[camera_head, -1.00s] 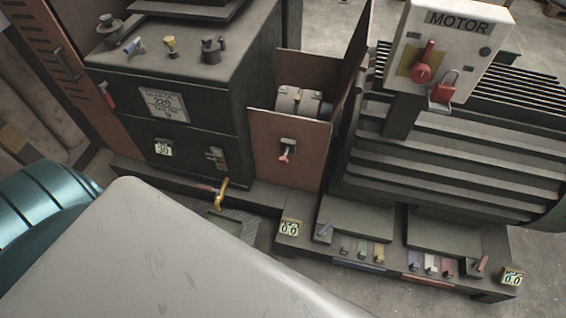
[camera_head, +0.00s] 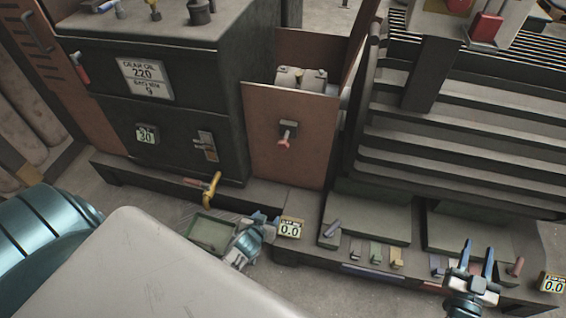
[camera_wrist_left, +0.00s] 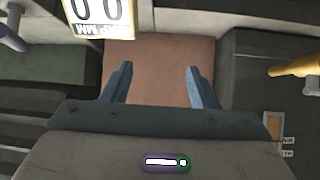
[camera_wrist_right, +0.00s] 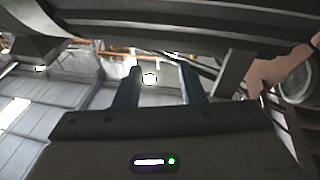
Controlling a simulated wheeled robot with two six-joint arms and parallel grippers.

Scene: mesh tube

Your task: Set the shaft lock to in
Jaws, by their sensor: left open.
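No part is legibly marked as the shaft lock. A small handle with a red tip (camera_head: 286,138) sticks out of the brown guard panel (camera_head: 262,165) below the coupling. A small plated latch (camera_head: 207,145) is on the front of the black gear box (camera_head: 175,110). My left gripper (camera_head: 265,220) is low in front of the base, beside a 0.0 display, open and empty; its spread fingers show in the left wrist view (camera_wrist_left: 160,85). My right gripper (camera_head: 476,262) is open and empty at the right, over the base's front; its fingers show in the right wrist view (camera_wrist_right: 162,85).
A yellow-handled valve (camera_head: 212,188) juts out below the gear box. A 0.0 display (camera_head: 290,228) stands beside my left gripper, and several coloured shims (camera_head: 376,252) lie on the base. The ribbed motor (camera_head: 450,130) fills the right. A green tray (camera_head: 210,233) lies on the floor.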

